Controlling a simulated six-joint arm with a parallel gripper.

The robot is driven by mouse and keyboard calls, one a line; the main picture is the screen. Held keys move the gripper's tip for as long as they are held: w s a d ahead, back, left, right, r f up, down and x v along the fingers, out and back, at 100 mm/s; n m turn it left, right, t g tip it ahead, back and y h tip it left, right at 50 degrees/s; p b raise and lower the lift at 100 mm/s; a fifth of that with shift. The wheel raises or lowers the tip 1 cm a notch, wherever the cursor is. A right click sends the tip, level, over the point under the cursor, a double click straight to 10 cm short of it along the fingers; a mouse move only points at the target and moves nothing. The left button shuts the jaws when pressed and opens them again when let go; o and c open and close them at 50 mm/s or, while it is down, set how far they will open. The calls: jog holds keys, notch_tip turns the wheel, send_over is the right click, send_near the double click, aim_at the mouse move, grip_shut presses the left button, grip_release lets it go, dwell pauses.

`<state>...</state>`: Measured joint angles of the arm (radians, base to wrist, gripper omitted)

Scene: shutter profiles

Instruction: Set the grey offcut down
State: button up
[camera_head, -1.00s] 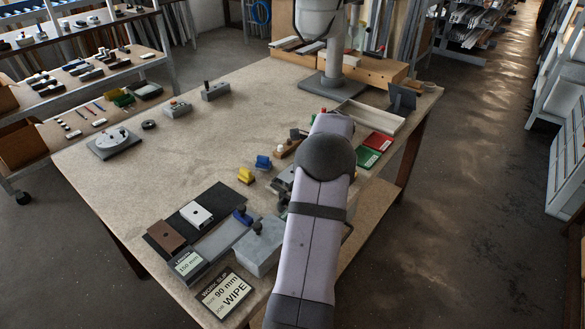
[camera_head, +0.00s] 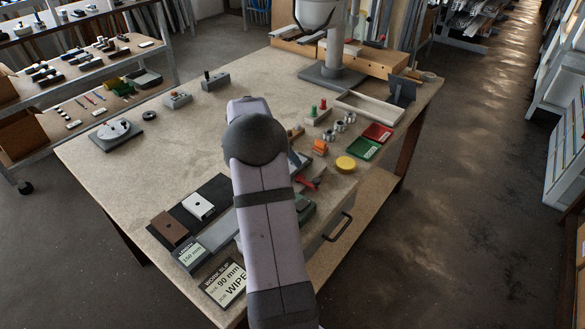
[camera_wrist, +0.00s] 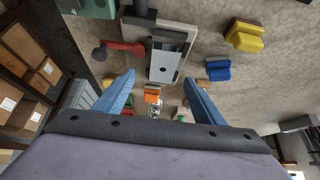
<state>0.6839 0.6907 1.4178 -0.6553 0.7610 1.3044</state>
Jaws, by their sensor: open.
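My gripper (camera_wrist: 159,77) shows in the wrist view with two blue fingers spread apart and nothing held between them. A grey piece (camera_wrist: 165,66), which looks like the offcut, lies ahead of the fingertips on a lighter fixture plate (camera_wrist: 187,25). I cannot tell for sure that it is the offcut. The fingers appear clear of it. A red-handled lever (camera_wrist: 122,46) sits beside the fixture; it also shows in the head view (camera_head: 311,183). In the head view my arm hides the gripper and most of the fixture.
Yellow (camera_wrist: 245,37) and blue (camera_wrist: 217,70) blocks stand right of the fixture. In the head view, a black mat (camera_head: 214,188) carries brown and white blocks. An orange block (camera_head: 320,147), a yellow disc (camera_head: 346,163) and green and red trays (camera_head: 363,148) lie to the right.

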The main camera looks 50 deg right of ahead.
jog(key=shift+d+f+p, duration=0.45)
jog(key=shift+f, duration=0.1)
jog(key=shift+d+f, duration=0.2)
jog(key=shift+f, duration=0.1)
jog(key=shift+w+p+x, duration=0.15)
jog(key=shift+p+x, duration=0.7)
jog(key=shift+x, duration=0.45)
jog(key=shift+w+p+x, duration=0.2)
jog(key=shift+p+x, duration=0.65)
jog(key=shift+x, duration=0.4)
jog(key=c, duration=1.2)
jog(key=shift+c, duration=0.2)
jog(key=shift+r, duration=0.1)
notch_tip(320, 180, up, 10)
jog(key=b, duration=0.3)
